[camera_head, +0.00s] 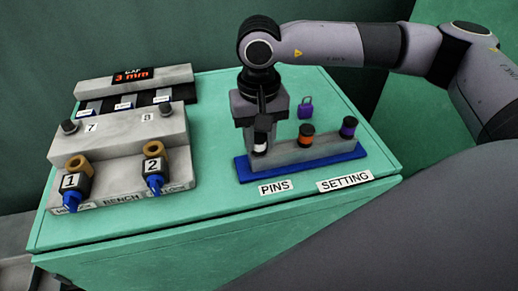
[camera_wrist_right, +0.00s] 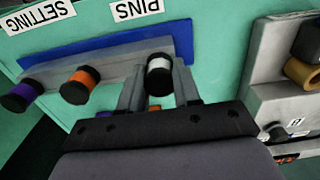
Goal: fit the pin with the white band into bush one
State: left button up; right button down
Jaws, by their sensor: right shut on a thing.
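The pin with the white band (camera_head: 261,143) stands at the left end of the grey pin rack with the blue base (camera_head: 330,160). My right gripper (camera_head: 261,128) points down over it and is shut on it. In the right wrist view the white-banded pin (camera_wrist_right: 159,76) sits between the two fingers (camera_wrist_right: 158,92), against the rack. Its lower end is hidden. Bush one is the brass ring (camera_head: 78,163) behind the black block marked 1, at the left front of the bench, apart from the gripper. My left gripper is not in view.
Pins with orange (camera_head: 305,136) and purple (camera_head: 348,127) bands stand farther right on the rack. Bush two (camera_head: 154,157) sits right of bush one. A display reading 3 mm (camera_head: 134,75) stands behind. Green tabletop between bench and rack is clear.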

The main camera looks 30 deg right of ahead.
aim_at(259, 135)
jog(key=shift+r+p, duration=0.6)
jog(key=shift+r, duration=0.65)
jog(key=shift+r+p, duration=0.4)
jog(key=shift+r, duration=0.35)
jog(key=shift+r, duration=0.1)
jog(key=shift+r, duration=0.1)
jog(key=shift+r+p, duration=1)
jog(key=shift+r, duration=0.9)
